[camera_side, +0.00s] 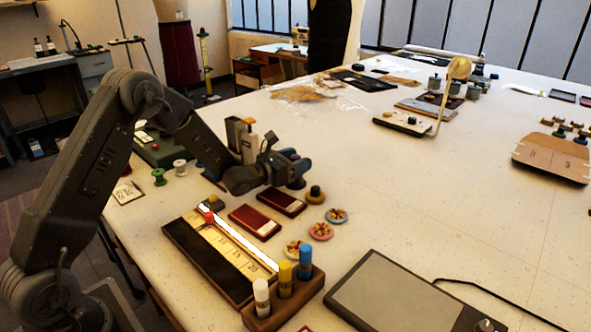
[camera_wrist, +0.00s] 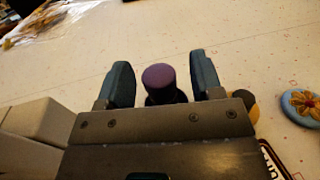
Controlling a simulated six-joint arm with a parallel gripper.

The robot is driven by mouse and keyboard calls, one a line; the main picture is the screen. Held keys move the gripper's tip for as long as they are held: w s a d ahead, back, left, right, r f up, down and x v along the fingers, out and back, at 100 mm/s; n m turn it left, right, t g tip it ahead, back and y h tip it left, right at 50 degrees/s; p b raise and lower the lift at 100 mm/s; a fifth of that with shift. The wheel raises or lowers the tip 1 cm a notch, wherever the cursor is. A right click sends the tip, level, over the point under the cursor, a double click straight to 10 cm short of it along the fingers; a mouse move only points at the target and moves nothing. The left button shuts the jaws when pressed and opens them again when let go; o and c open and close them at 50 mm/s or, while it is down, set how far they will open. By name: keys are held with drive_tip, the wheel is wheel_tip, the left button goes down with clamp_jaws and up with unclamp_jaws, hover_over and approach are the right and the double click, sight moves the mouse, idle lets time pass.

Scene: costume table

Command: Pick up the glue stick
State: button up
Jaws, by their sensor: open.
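My gripper (camera_side: 298,170) is low over the table, beyond the dark red boxes. In the wrist view its two blue-grey fingers (camera_wrist: 162,72) stand apart. A round purple-topped thing with a dark body (camera_wrist: 160,77) is between them, with a gap on both sides; it may be the glue stick, but I cannot tell for sure. Its lower part is hidden by the gripper plate. In the side view a wooden block (camera_side: 262,323) at the front holds a white tube (camera_side: 262,297), a yellow tube (camera_side: 285,280) and a blue tube (camera_side: 305,262), upright.
A small dark-and-yellow knob (camera_side: 315,195) is close to my gripper, right of it in both views. Round flower-patterned discs (camera_side: 321,231) and dark red boxes (camera_side: 254,221) lie nearer. A tablet (camera_side: 395,300) is front right. The table middle is clear.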

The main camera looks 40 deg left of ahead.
drive_tip(key=shift+w+d, duration=0.15)
drive_tip(key=shift+w, duration=0.6)
drive_tip(key=c, duration=1)
wheel_tip(320, 180, up, 10)
